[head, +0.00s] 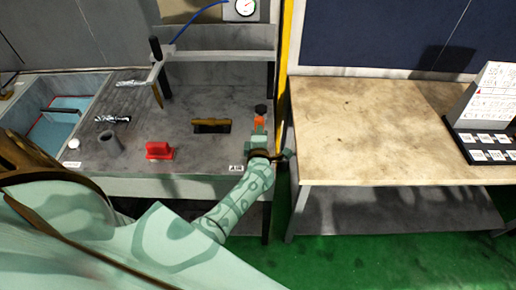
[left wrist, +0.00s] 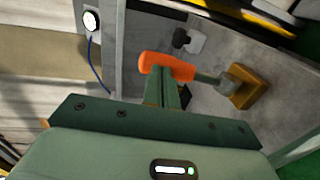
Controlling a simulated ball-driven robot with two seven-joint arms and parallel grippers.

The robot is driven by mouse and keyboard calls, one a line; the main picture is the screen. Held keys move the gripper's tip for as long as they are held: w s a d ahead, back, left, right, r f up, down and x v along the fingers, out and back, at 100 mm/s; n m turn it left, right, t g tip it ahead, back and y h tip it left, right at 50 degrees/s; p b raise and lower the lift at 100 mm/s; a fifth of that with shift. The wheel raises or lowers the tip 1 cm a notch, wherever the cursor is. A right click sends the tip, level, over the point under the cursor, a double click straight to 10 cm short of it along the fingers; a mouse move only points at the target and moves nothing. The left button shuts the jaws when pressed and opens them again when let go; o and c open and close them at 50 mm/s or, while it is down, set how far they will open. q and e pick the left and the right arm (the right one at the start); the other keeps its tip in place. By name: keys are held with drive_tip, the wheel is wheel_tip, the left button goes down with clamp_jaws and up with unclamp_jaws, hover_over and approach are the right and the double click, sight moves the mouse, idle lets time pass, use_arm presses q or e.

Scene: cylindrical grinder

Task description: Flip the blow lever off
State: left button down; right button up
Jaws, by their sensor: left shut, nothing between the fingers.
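The blow lever appears to be the orange handle (left wrist: 167,66) on a grey shaft, which runs to a yellow-brown mount (left wrist: 248,88) in the left wrist view. In the head view only a bit of its orange part (head: 259,122) shows, just beyond my left gripper (head: 259,138). My left gripper's fingers (left wrist: 166,88) are shut and empty. Their tips overlap the handle's lower edge in the left wrist view; I cannot tell whether they touch it. In the head view my gripper and wrist hide the shaft and mount. My right gripper is not in view.
A black knob (left wrist: 181,38) sits close beside the handle. On the grey bench are a yellow-brown and black block (head: 211,126), a red block (head: 159,150) and a grey cylinder (head: 111,143). A yellow post (head: 283,60) stands right, before a wooden table (head: 375,130).

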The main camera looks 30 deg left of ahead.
use_arm(q)
drive_tip(key=shift+x, duration=1.3)
drive_tip(key=shift+a+r, duration=0.1)
drive_tip(key=shift+r, duration=0.15)
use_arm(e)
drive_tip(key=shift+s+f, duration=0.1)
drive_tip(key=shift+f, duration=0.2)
use_arm(q)
drive_tip(key=shift+w+r, duration=0.15)
drive_tip(key=shift+r, duration=0.05)
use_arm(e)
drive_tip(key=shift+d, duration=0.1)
